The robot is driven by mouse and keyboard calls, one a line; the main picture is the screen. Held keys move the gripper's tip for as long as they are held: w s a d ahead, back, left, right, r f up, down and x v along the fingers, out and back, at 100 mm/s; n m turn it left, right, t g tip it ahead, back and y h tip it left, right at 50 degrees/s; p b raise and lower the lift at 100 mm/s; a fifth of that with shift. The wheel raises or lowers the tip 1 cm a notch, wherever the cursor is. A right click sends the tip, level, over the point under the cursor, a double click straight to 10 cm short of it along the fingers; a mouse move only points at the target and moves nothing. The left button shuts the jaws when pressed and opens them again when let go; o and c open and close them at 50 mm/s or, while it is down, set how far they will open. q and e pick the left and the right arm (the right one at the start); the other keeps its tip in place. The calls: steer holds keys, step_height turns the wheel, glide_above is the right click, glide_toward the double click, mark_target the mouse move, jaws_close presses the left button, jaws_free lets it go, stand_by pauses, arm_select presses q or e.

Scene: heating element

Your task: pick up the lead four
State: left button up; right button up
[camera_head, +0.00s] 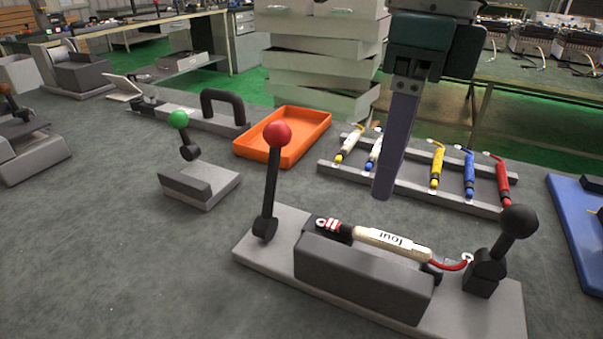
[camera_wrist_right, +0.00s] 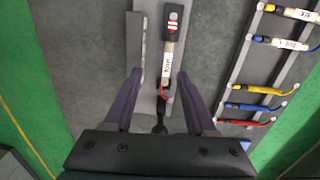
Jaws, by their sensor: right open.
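The lead four (camera_head: 392,243) is cream with black end pieces, a red-and-white band at its left and a red wire at its right. It lies across the grey fixture (camera_head: 255,262), partly behind the fixture's dark block (camera_head: 365,278). In the right wrist view the lead (camera_wrist_right: 168,62) lies between my fingertips, lower than them. My right gripper (camera_head: 383,193) is open and empty, above and behind the lead in the head view. It also shows in the right wrist view (camera_wrist_right: 159,72). My left gripper is not in view.
A red-knobbed lever (camera_head: 277,133) and a black-knobbed lever (camera_head: 518,222) stand at the fixture's ends. A rack (camera_head: 330,169) behind holds several coloured leads. An orange tray (camera_head: 314,125), a green-knobbed device (camera_head: 222,184) and a blue tray (camera_head: 572,215) stand around. The left foreground is clear.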

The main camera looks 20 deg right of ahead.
glide_above(383, 236)
steer(key=shift+h, duration=0.4)
step_height(383, 236, down, 4)
steer(key=shift+s+f, duration=0.1)
steer(key=shift+f, duration=0.05)
step_height(383, 236, down, 6)
steer(key=shift+r, duration=0.1)
steer(key=shift+c, duration=0.3)
jaws_close()
